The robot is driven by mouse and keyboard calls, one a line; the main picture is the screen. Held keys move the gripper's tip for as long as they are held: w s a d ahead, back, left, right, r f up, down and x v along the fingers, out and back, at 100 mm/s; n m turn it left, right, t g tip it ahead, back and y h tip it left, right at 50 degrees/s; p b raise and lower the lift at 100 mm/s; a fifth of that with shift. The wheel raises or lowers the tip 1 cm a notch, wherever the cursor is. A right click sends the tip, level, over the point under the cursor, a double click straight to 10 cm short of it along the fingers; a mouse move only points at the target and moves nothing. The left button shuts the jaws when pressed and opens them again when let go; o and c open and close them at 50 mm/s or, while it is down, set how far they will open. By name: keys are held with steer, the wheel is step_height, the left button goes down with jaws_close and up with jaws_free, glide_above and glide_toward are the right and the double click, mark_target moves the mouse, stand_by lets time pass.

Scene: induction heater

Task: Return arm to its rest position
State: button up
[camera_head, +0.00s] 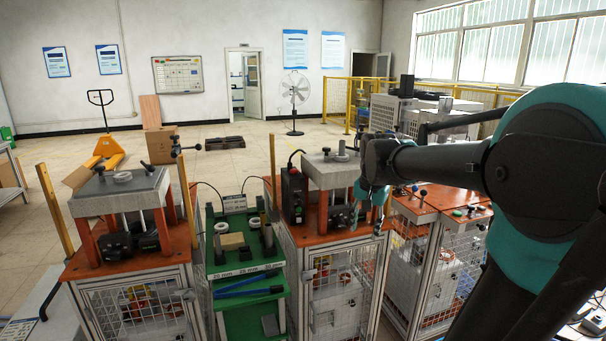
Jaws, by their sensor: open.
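My arm, black and teal, reaches in from the right edge and runs left across the view. My gripper (367,219) hangs at its end, pointing down, with its fingers apart and nothing seen between them. It shows in front of the orange-topped machine (312,235) in the middle, near that machine's right side. I cannot tell how far the fingertips are from the machine top. The arm covers part of the orange-topped machine on the right (412,207).
A green cart (240,312) with rings and blue-handled tools stands left of the middle machine. Another orange-topped machine (130,258) stands at the far left. Yellow posts (48,205) rise beside the machines. A pallet jack (104,150) and a fan (294,95) stand on open floor behind.

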steer(key=s+d+f+n+t, duration=0.1)
steer(key=s+f+n, duration=0.5)
steer(key=s+f, duration=1)
step_height(320, 180, down, 3)
steer(key=shift+d+r+n+t, duration=0.1)
steer(key=shift+d+n+t, duration=0.2)
steer(key=shift+t, duration=0.1)
